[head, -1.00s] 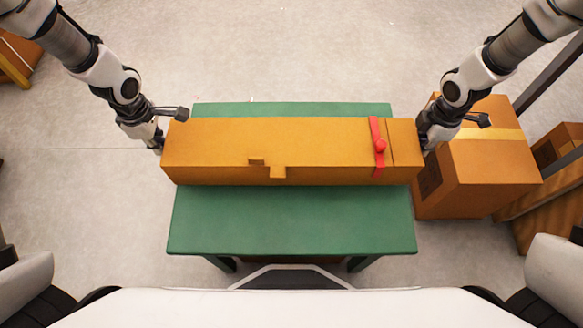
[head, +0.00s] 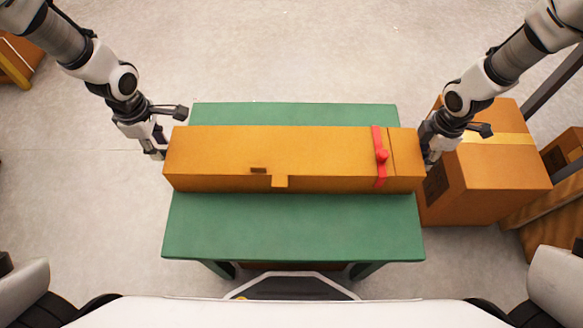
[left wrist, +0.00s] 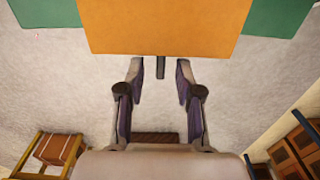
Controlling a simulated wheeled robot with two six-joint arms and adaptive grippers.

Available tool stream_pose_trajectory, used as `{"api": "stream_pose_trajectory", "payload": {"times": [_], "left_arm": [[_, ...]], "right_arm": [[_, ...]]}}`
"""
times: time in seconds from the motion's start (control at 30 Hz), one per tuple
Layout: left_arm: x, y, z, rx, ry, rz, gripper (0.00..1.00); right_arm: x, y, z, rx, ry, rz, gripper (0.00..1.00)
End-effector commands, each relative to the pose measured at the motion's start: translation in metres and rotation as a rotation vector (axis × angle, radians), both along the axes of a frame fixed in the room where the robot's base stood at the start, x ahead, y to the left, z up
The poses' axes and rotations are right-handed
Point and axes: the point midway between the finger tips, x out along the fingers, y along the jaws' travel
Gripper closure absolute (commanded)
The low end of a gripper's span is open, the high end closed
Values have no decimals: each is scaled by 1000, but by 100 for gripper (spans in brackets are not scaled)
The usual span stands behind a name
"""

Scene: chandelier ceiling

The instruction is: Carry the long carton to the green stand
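The long carton (head: 270,150) is an orange-brown box with a red strap near its right end. It lies level across the green stand (head: 290,230), apparently resting on the top; its underside is hidden. My left gripper (head: 160,152) is beside the carton's left end. In the left wrist view its fingers (left wrist: 160,75) are spread with nothing between them, and the carton's end (left wrist: 165,25) is just beyond the tips. My right gripper (head: 429,158) is beside the carton's right end, its fingers looking spread. Whether either gripper touches the carton is unclear.
A large taped box (head: 490,175) stands right of the stand, close to my right gripper. More boxes on wooden racks show at the far right (head: 560,205) and the upper left (head: 18,60). The floor (head: 300,60) behind the stand is clear.

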Motion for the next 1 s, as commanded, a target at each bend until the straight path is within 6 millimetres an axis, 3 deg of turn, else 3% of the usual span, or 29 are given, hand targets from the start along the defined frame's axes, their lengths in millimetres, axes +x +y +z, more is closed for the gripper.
{"api": "stream_pose_trajectory", "payload": {"times": [0.2,0.4,0.57,1.0], "left_arm": [[1,0,58,0,-6,0,65],[0,0,89,0,-1,-1,65],[0,0,94,0,1,-1,65],[0,0,93,0,0,-1,65]], "right_arm": [[0,0,0,0,0,0,65],[0,0,0,0,0,0,65],[1,0,12,-1,-3,1,65],[1,0,111,0,-4,-1,65]]}}
